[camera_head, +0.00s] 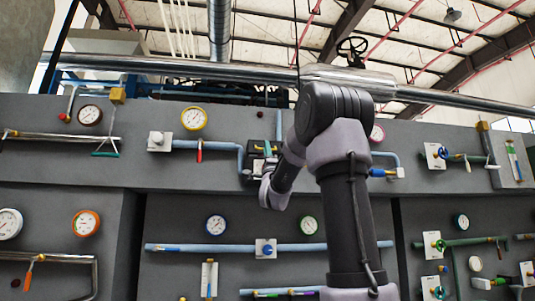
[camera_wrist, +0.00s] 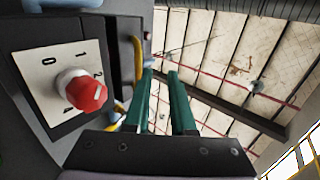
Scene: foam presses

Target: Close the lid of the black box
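A dark box (camera_head: 248,161) sits on the grey panel in the head view, mostly hidden by my wrist. In the wrist view a dark housing (camera_wrist: 124,30) fills the upper left. It carries a white plate (camera_wrist: 38,65) with numbers and a red and white knob (camera_wrist: 84,90). A yellow curved handle (camera_wrist: 138,58) is at its right edge, beside my left finger. I cannot tell which part is the lid or how far open it is. My gripper (camera_wrist: 161,74) has two green fingers with a gap between them and nothing held. Contact with the handle is unclear.
The panel wall bears several gauges, such as a yellow-rimmed one (camera_head: 194,118), and pipes. A light blue pipe (camera_head: 210,145) runs left of the box, with a red handle (camera_head: 199,152). A shiny pipe (camera_head: 210,70) crosses above.

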